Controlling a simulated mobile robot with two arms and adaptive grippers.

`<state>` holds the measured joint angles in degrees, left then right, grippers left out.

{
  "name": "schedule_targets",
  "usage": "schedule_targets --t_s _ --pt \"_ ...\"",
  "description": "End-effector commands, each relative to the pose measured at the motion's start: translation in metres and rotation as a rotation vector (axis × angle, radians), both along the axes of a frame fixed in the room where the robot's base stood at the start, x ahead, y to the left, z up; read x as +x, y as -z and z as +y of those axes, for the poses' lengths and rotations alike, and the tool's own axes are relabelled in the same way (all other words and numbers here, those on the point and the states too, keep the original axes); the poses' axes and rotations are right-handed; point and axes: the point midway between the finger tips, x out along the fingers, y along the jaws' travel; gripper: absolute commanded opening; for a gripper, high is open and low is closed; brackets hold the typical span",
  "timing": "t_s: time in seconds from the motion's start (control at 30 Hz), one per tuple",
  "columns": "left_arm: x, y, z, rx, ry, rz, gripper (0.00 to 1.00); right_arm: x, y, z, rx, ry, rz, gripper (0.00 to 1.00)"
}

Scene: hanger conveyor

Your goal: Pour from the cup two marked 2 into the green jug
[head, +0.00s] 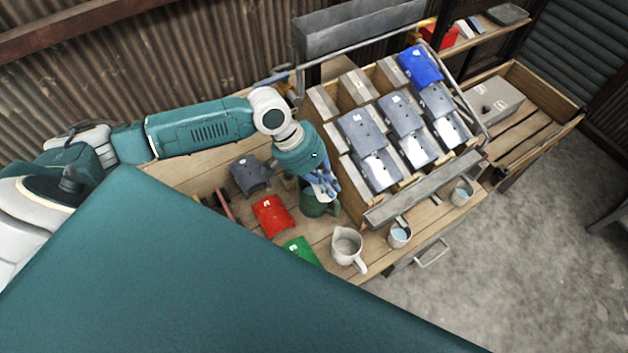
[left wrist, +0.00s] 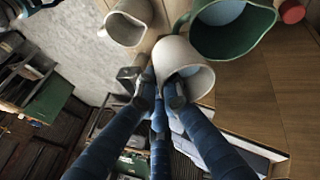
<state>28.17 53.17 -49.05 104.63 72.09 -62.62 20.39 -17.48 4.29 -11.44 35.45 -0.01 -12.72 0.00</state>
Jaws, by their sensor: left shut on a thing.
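My left gripper (head: 326,190) is shut on a pale cup (left wrist: 183,62). In the head view, the gripper is right at the green jug (head: 312,209) and covers part of it. In the left wrist view, the blue fingers (left wrist: 160,98) close on the cup, and the green jug (left wrist: 237,38) lies just beyond it. The cup's mouth shows partly behind a finger. Its number is not legible, and I cannot tell how far it is tilted or whether liquid is leaving it. My right gripper is not in view.
A pale pitcher (head: 346,246) stands near the jug on the wooden table. Two cups (head: 399,236) (head: 461,193) stand along the right edge. Red (head: 271,215) and green (head: 301,250) pieces lie nearby. A rack of boxes (head: 362,135) stands close on the right.

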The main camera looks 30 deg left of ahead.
Motion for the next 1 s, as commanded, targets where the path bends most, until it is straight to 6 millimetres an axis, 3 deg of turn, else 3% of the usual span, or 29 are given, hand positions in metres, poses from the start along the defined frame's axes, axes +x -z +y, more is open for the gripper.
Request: schedule_targets --t_s 1.0 --pt "0.001 -0.002 0.002 -0.168 -0.001 0.096 0.0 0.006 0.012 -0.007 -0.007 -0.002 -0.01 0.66"
